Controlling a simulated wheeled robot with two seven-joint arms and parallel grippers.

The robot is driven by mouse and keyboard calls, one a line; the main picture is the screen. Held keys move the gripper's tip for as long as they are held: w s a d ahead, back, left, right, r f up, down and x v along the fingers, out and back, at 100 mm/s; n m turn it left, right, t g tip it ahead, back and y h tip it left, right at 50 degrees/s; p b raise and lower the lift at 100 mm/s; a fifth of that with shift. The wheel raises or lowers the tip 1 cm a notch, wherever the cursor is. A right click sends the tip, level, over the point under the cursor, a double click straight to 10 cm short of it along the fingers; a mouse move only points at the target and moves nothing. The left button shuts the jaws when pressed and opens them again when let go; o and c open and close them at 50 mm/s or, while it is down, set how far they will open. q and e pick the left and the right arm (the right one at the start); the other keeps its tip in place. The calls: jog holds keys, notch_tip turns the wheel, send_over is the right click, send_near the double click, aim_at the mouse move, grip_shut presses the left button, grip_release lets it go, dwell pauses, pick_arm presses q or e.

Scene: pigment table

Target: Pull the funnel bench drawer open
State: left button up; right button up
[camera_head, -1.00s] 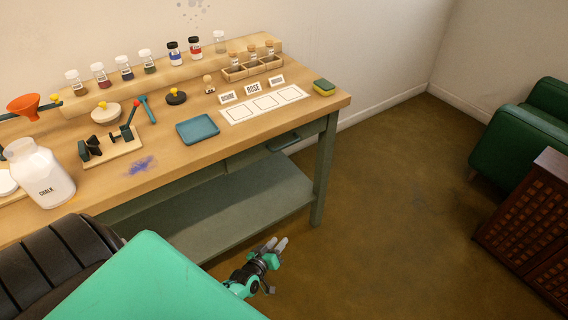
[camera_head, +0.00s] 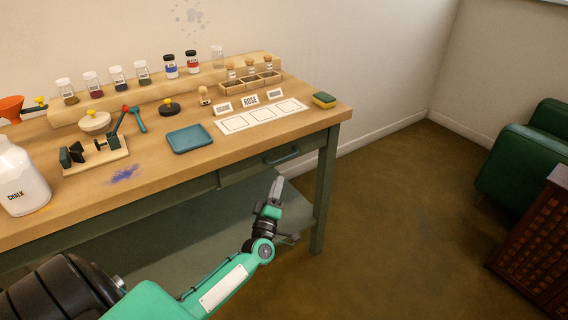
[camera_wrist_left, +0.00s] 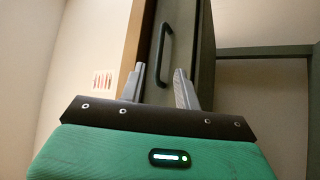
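The drawer front (camera_head: 236,172) sits under the right end of the bench top (camera_head: 180,166) and looks shut. Its teal bar handle (camera_head: 281,157) shows in the head view; in the left wrist view the dark handle (camera_wrist_left: 160,55) stands on the drawer front (camera_wrist_left: 187,40). My left gripper (camera_head: 278,186) is just below and in front of the handle. In the left wrist view its two fingers (camera_wrist_left: 162,82) are apart with nothing between them, and the handle lies beyond their tips, apart from them. My right gripper is not in view.
A bench leg (camera_head: 324,190) stands right of my left gripper, and a lower shelf (camera_head: 190,240) lies below the drawer. A blue tray (camera_head: 190,138), a sponge (camera_head: 324,100) and jars stand on top.

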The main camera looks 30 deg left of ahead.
aim_at(284, 162)
pick_arm(q)
jog(key=x, duration=0.9)
jog(key=shift+f, duration=0.1)
jog(key=shift+s, duration=0.1)
grip_shut()
